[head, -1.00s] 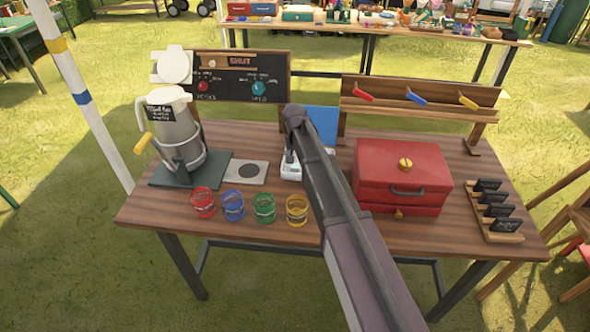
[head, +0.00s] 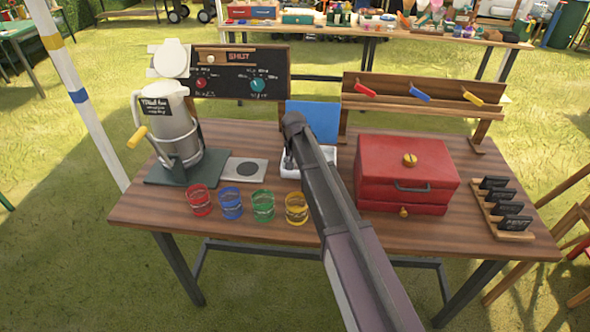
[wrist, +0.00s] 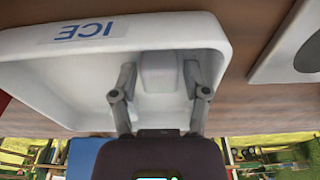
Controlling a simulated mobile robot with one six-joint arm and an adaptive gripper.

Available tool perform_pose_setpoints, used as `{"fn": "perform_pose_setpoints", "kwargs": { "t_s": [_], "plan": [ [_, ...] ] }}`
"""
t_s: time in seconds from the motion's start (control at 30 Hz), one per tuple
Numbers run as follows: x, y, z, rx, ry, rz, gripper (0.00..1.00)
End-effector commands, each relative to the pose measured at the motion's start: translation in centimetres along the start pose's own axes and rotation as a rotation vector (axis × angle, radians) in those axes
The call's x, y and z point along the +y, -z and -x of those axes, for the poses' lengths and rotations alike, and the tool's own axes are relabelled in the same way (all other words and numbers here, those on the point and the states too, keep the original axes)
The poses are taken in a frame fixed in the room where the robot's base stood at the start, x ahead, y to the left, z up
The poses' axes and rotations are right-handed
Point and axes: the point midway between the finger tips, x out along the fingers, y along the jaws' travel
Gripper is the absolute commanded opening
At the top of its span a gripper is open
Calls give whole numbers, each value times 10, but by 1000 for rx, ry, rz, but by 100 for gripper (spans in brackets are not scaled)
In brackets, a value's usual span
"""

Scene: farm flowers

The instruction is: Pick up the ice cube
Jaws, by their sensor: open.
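The ice cube (wrist: 160,68) is a pale, whitish block inside the white tray marked ICE (wrist: 30,85) in the wrist view. My gripper (wrist: 159,80) is open, with one finger on each side of the cube. I cannot tell whether either finger touches it. In the head view the white tray (head: 287,172) sits on the table, partly behind my arm. There the cube and the fingertips are hidden.
A red box (head: 408,175) stands right of the tray on the wooden table (head: 150,212). Red, blue, green and yellow cups (head: 297,209) line the front. A metal jug (head: 172,130) stands at left. A blue panel (head: 314,121) rises behind the tray.

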Motion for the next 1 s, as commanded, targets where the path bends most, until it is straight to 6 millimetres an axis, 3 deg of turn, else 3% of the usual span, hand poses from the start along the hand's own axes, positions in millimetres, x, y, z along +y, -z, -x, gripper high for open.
{"fn": "perform_pose_setpoints", "kwargs": {
  "t_s": [0.5, 0.67, 1.0],
  "plan": [
    [0, 0, 0, 0, 0, 0, 60],
    [0, 0, 0, 0, 0, 0, 15],
    [0, 0, 0, 0, 0, 0, 14]
  ]
}}
